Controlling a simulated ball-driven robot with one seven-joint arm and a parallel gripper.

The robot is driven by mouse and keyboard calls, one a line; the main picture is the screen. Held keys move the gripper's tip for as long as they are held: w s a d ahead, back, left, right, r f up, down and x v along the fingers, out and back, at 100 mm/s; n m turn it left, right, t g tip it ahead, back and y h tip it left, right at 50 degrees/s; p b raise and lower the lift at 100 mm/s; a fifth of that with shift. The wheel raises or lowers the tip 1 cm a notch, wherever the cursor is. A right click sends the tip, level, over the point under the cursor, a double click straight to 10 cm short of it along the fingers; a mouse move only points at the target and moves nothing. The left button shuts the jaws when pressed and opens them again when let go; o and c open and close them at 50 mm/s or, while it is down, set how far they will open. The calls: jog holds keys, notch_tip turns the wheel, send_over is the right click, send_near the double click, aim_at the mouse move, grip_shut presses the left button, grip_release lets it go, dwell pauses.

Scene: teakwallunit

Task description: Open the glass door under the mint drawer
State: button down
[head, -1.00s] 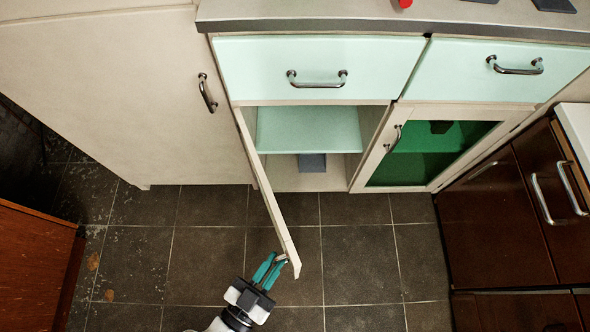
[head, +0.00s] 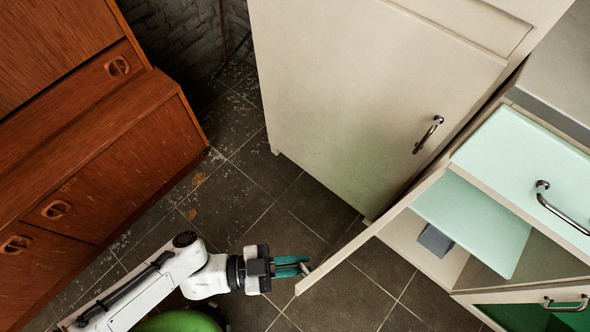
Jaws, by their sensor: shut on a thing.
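The door (head: 372,229) under the mint drawer (head: 530,170) stands swung out from the cabinet, seen nearly edge-on, so its glass face is hidden. Behind it the compartment is exposed, with a mint shelf (head: 470,218) and a small grey box (head: 435,240) below it. My gripper (head: 304,267) is at the door's free end, its teal fingers shut on the door handle (head: 306,268), which is mostly hidden by the fingers. A second glass door (head: 540,315), with green glass, is partly in view at the bottom right.
A teak cabinet (head: 90,150) stands at the left, close to my arm. Dark floor tiles (head: 310,205) are clear between them.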

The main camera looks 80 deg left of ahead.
jog(key=shift+w+a+r, duration=0.2)
jog(key=shift+w+r, duration=0.1)
jog(key=shift+r, duration=0.15)
jog(key=c, duration=1.5)
grip_release()
jog(key=shift+s+f, duration=0.1)
jog(key=s, duration=1.1)
jog(key=shift+f+b, duration=0.15)
jog(key=shift+b, duration=0.15)
jog(key=shift+w+a, duration=0.1)
